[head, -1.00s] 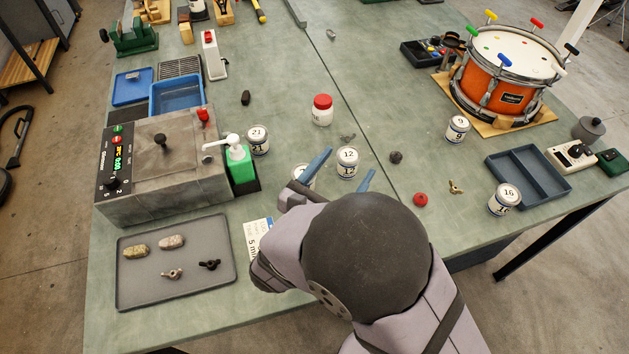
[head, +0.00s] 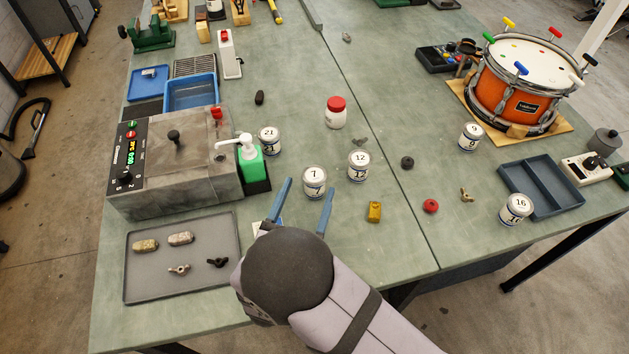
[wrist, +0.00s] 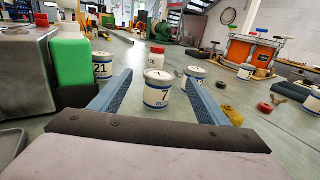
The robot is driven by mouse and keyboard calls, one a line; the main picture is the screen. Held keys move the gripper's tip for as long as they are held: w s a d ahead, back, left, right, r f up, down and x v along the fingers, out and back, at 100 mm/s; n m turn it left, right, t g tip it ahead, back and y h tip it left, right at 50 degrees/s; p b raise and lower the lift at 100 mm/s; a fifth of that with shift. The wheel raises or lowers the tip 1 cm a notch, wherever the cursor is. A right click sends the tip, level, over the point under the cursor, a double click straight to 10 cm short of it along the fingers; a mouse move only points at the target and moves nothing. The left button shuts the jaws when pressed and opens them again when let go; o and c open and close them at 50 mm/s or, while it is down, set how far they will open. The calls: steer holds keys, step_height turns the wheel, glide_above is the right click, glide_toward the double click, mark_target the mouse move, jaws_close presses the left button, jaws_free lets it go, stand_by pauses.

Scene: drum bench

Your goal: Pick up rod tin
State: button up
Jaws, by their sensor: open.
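Several white numbered tins with dark blue bands stand upright on the bench. Tin 7 (head: 314,183) is nearest my gripper (head: 309,190), which is open and low over the bench, pointing at it. In the wrist view tin 7 (wrist: 158,92) stands ahead between the two blue fingers of my gripper (wrist: 159,77), with a gap on each side. Tin 12 (head: 359,166) is just behind and to the right. Tin 21 (head: 269,140) is behind left, tin 9 (head: 471,137) and tin 16 (head: 516,209) are farther right. Nothing is held.
The green pump bottle (head: 249,160) and grey heated box (head: 175,165) stand left of my gripper. A grey tray (head: 140,290) lies front left. A yellow block (head: 374,212) is close right. A red-lidded jar (head: 336,113) stands behind; the orange drum (head: 515,90) is back right.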

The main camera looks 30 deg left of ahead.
mark_target(315, 172)
steer(key=shift+f+p+x, duration=0.1)
steer(key=shift+p+x, duration=0.55)
steer(key=shift+x, duration=1.05)
steer(key=shift+f+p+x, duration=0.15)
steer(key=shift+p+x, duration=0.5)
steer(key=shift+x, duration=1.05)
steer(key=c, duration=1.2)
